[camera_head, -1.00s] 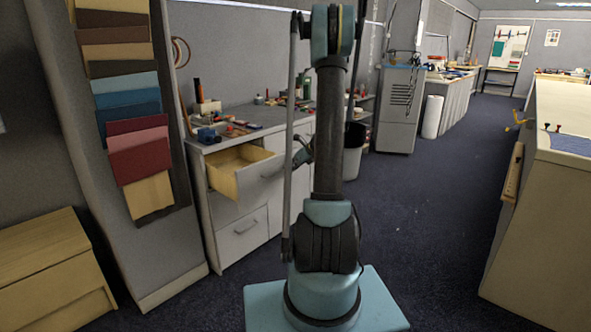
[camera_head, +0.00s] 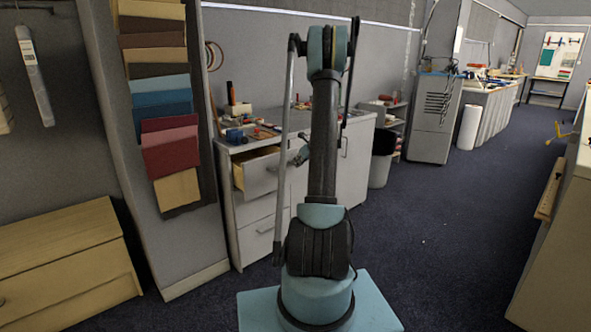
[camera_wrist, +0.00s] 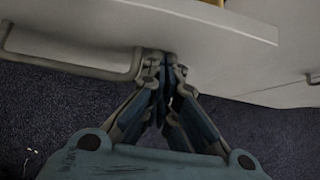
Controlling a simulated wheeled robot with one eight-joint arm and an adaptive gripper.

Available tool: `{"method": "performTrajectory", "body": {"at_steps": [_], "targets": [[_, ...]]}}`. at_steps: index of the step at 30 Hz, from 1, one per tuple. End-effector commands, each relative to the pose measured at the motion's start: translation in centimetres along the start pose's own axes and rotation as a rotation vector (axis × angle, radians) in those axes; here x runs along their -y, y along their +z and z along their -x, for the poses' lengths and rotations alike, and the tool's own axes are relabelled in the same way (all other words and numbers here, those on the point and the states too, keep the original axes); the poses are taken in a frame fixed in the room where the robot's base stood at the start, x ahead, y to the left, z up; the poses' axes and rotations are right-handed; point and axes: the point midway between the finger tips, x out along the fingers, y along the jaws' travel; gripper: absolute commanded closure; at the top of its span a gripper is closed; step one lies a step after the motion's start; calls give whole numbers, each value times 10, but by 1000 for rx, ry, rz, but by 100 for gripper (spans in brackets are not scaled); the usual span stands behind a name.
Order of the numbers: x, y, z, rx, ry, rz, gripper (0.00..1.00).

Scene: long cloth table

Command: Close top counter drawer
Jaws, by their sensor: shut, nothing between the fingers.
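The top counter drawer (camera_head: 262,178) is partly open in the head view, its pale wooden side showing beyond the white cabinet (camera_head: 245,212). In the wrist view, its white front (camera_wrist: 190,22) spans the top, with a long bar handle (camera_wrist: 70,65) at left. My gripper (camera_wrist: 168,62) is shut and empty, its fingertips at the drawer front beside the handle's right end; whether they touch it I cannot tell. In the head view my gripper (camera_head: 301,157) is small at the drawer's right, partly hidden by my arm.
A lower drawer (camera_head: 258,238) is shut. Tools and small items lie on the countertop (camera_head: 262,132). A panel with fabric swatches (camera_head: 170,145) stands left of the cabinet. A wooden chest (camera_head: 70,250) is at far left, a grey bin (camera_head: 381,165) at right. Carpet to the right is clear.

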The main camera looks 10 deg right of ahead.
Motion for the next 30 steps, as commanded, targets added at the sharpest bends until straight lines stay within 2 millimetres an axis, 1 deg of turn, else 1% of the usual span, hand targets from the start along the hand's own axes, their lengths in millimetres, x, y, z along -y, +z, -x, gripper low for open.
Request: {"method": "performTrajectory", "body": {"at_steps": [1,6,9,15,21,30], "targets": [[2,10,-11,0,0,0,100],[1,41,-42,0,1,2,100],[1,56,-57,-1,1,1,100],[2,78,-79,0,-1,-1,100],[2,90,-90,0,-2,-2,100],[3,96,-95,4,-3,-3,100]]}}
